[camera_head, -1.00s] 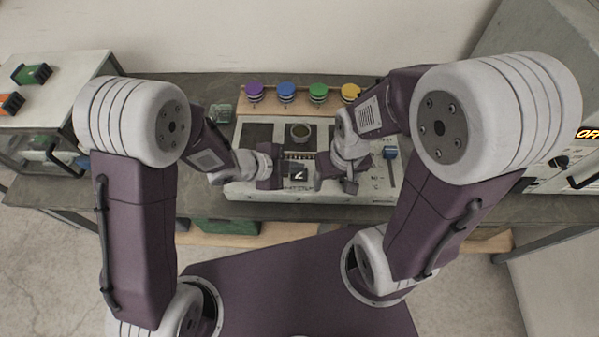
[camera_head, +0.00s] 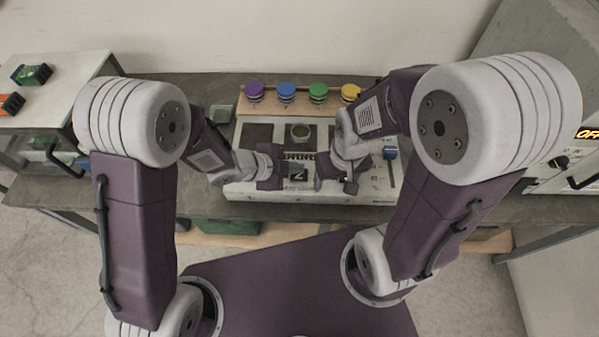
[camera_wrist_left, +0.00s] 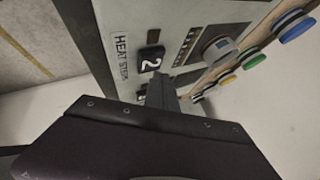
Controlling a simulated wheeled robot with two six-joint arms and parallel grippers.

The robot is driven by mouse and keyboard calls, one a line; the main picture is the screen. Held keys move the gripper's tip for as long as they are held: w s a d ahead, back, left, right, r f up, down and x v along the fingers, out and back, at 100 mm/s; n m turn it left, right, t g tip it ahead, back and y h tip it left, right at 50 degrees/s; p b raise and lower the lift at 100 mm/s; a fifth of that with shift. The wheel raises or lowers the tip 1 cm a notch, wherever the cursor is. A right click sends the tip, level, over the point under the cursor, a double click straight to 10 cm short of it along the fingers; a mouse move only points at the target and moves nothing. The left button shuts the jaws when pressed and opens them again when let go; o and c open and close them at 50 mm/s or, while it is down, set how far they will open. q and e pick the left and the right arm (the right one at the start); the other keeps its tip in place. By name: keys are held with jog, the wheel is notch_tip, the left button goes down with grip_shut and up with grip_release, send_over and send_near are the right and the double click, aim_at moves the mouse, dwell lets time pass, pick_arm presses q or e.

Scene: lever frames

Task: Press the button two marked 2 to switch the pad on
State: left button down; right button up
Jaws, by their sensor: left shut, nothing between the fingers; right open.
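The black button marked 2 (camera_head: 298,177) is on the near part of a pale control unit (camera_head: 240,189). In the left wrist view the button (camera_wrist_left: 150,59) shows its white 2 beside the printed label "HEAT STEP". My left gripper (camera_head: 284,176) is shut and empty, just left of the button in the head view. In the left wrist view its fingertips (camera_wrist_left: 158,84) are very close to the button; I cannot tell whether they touch it. My right gripper (camera_head: 320,172) is open and empty to the right of the button. A dark square plate (camera_head: 257,134) lies on the unit's top left.

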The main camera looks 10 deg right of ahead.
aim_at(296, 176)
pick_arm(q)
jog(key=shift+f, duration=0.1)
dwell(0.3)
jog(key=shift+f+b, duration=0.35)
jog(key=shift+f, duration=0.25)
dwell(0.3)
jog(key=shift+r, duration=0.1)
jog(key=shift+r+p, duration=0.45)
jog(key=shift+r, duration=0.15)
notch_tip(296, 176, up, 6)
jog(key=p, duration=0.5)
jog(key=shift+p, duration=0.4)
